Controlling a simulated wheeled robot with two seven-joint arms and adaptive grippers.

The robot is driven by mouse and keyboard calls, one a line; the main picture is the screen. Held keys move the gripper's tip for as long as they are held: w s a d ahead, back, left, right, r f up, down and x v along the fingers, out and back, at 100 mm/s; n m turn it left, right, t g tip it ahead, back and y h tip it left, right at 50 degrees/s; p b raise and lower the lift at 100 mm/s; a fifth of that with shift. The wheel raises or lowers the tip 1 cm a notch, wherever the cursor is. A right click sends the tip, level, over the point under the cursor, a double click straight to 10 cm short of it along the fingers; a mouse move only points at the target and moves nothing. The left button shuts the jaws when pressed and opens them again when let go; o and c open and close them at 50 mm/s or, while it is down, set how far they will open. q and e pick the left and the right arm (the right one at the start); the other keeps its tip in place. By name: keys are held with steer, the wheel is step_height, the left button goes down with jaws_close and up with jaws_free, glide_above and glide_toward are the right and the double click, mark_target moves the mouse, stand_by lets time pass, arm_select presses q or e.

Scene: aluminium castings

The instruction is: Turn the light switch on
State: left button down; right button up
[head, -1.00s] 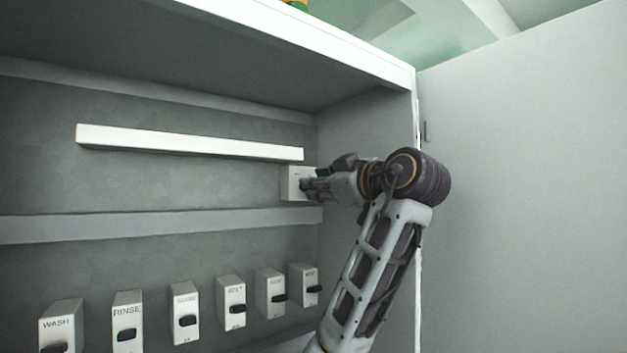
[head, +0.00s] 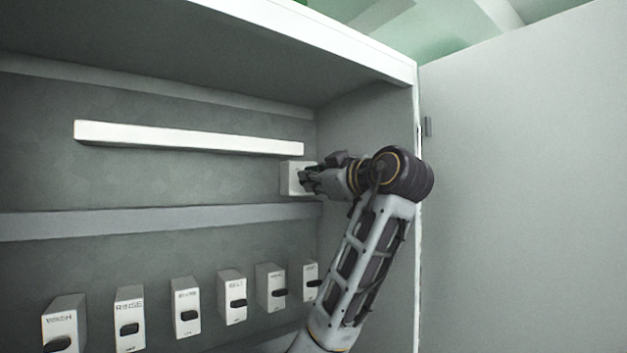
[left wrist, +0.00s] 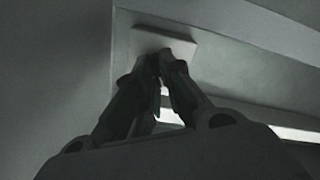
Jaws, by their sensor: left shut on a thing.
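The light switch, a small white box (head: 290,178), is mounted on the cabinet's back wall near the right corner, just below the right end of a long white bar. My left gripper (head: 306,181) is at the front of this box, its fingers covering the right part of its face. In the left wrist view the fingertips (left wrist: 158,62) are close together at the pale switch plate (left wrist: 160,38). The gripper is shut on the switch's lever, which the fingers hide. The lever's position cannot be seen. My right gripper is not in view.
The long white bar (head: 190,139) runs just above the switch. A row of labelled boxes with black knobs, among them one marked RINSE (head: 129,318), stands below a grey rail (head: 150,221). A cabinet door (head: 520,190) stands open at the right.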

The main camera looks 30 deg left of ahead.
arm_select(q)
steer(key=shift+m+b, duration=0.4)
steer(key=shift+m, duration=0.1)
steer(key=shift+w+d+m+b, duration=0.1)
steer(key=shift+m+b, duration=0.75)
steer(key=shift+m, duration=1.85)
steer(key=shift+w+m+b, duration=0.1)
steer(key=shift+m+b, duration=0.7)
steer(key=shift+m, duration=1.9)
steer(key=c, duration=1.5)
jaws_free()
steer(key=shift+c, duration=0.2)
